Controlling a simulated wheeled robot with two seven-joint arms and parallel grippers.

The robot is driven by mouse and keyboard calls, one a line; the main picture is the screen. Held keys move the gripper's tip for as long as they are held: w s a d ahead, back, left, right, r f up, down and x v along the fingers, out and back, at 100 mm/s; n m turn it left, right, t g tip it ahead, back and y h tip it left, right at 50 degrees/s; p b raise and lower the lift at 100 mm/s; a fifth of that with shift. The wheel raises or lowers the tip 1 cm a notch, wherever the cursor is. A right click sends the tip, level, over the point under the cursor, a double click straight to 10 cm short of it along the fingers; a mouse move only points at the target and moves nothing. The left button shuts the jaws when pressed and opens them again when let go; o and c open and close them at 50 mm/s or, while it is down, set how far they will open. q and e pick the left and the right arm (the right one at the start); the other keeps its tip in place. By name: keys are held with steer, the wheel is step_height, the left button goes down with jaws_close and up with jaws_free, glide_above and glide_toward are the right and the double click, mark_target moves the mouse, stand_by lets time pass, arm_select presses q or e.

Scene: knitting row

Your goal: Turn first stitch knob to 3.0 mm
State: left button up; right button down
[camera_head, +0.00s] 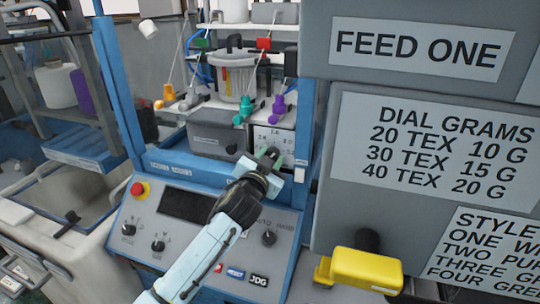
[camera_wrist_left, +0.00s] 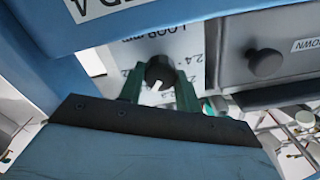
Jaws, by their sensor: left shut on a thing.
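The stitch knob (camera_wrist_left: 158,68) is a small dark round knob with a white pointer mark, on a white dial plate (camera_wrist_left: 190,38). The plate reads upside down in the wrist view, with loop and mm lettering and a 2.4 beside the knob. The white mark points toward the lower left of that view; the number it meets is hidden. My left gripper (camera_wrist_left: 159,82) is shut on the knob, one green finger on each side. In the head view my left gripper (camera_head: 266,160) reaches the dial plate (camera_head: 275,136), covering part of it. My right gripper is not in view.
A blue-framed control panel (camera_head: 185,248) with a red stop button (camera_head: 137,188) and small knobs lies below my left arm. A grey box with signs (camera_head: 430,190) and a yellow handle (camera_head: 368,268) stands close on the right. Teal and purple pegs (camera_head: 278,106) hang above the dial.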

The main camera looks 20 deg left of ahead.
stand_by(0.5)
arm_select(q)
steer(key=o, duration=1)
steer(key=shift+c, duration=0.2)
steer(key=shift+s, duration=0.1)
steer(key=s, duration=1.3)
steer(key=shift+a+b, duration=0.2)
steer(key=shift+b, duration=0.2)
steer(key=shift+s, duration=0.1)
